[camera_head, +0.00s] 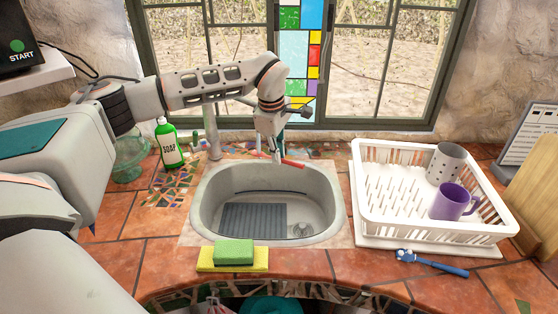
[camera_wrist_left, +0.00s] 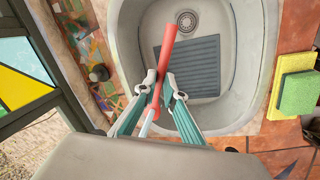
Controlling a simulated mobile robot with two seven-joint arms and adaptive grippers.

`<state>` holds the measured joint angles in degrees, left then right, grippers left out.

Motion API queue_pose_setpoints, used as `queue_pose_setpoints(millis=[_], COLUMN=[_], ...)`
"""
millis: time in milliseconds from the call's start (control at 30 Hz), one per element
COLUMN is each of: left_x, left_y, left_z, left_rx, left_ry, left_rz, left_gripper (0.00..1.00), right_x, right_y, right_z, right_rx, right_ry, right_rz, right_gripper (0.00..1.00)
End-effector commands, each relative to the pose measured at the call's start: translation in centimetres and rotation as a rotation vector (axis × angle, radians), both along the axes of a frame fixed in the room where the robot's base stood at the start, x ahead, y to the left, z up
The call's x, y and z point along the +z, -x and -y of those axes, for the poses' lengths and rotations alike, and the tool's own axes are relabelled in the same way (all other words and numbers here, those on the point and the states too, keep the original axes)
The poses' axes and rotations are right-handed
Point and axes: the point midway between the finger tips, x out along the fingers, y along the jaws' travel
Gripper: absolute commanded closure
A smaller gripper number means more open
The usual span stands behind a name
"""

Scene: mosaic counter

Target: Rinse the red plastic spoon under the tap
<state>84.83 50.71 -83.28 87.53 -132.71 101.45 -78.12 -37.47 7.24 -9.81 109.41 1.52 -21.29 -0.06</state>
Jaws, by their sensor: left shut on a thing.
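My left gripper (camera_head: 272,154) is above the back edge of the sink, pointing down. It is shut on the red spoon (camera_head: 292,163), whose red end sticks out to the right. In the left wrist view the spoon (camera_wrist_left: 168,50) passes between the fingertips (camera_wrist_left: 160,84), its red length over the sink. I cannot make out the bowl of the spoon. The grey sink (camera_head: 202,212) has a ribbed mat and a drain in its bottom. A grey upright post (camera_head: 212,135), apparently the tap, stands at the back left of the sink, partly behind my arm. No water shows. My right gripper is not in view.
A green soap bottle (camera_head: 168,145) stands left of the sink. A green sponge (camera_head: 233,252) lies on a yellow cloth (camera_head: 206,264) in front. A white dish rack (camera_head: 390,226) with a grey mug (camera_head: 446,163) and purple mug (camera_head: 452,200) stands right; a blue brush (camera_head: 432,263) lies before it.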

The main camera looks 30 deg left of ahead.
Motion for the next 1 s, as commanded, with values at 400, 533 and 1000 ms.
queue_pose_setpoints(millis=[400, 533, 1000], left_x=[0.0, 0.0, 0.0], left_y=[0.3, 1.3, 3.6], left_z=[0.1, 0.9, 2.9], left_rx=[-0.002, -0.004, 0.0], left_ry=[0.0, -0.001, 0.0], left_rz=[0.0, 0.0, 0.0], left_gripper=[1.0, 1.0, 1.0], right_x=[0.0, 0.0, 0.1], right_y=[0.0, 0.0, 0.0], right_z=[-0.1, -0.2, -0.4], right_rx=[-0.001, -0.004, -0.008], right_ry=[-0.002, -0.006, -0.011], right_rz=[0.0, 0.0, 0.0], right_gripper=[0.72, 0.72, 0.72])
